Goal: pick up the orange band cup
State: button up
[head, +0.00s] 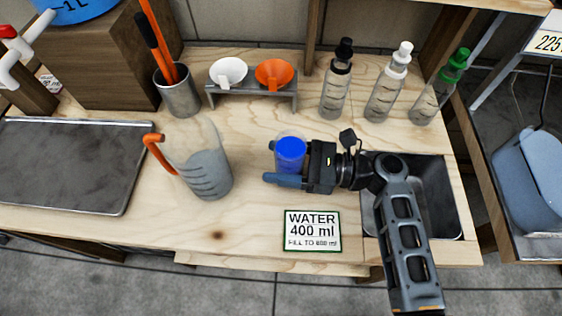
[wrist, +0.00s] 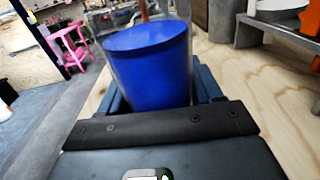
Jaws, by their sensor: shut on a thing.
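My gripper (head: 279,164) is shut on a blue cup (head: 291,153), which looks solid blue inside a clear outer wall. The cup also fills the middle of the wrist view (wrist: 150,62), between the blue fingers, and looks upright. I see no orange band on the part of it that shows; its lower part is hidden by my gripper. I cannot tell whether its base touches the bench. A clear measuring jug (head: 201,165) with an orange handle stands to the left, apart from the gripper.
The wooden bench (head: 150,220) is bare at front left. A "WATER 400 ml" sign (head: 312,230) lies in front of the gripper. A steel sink (head: 440,200) is to the right. Behind are a funnel rack (head: 253,93), bottles (head: 336,90) and a metal holder (head: 178,98).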

aim_at(281, 139)
jog(key=shift+r, duration=3.9)
jog(key=shift+r, duration=0.15)
jog(key=shift+w, duration=0.1)
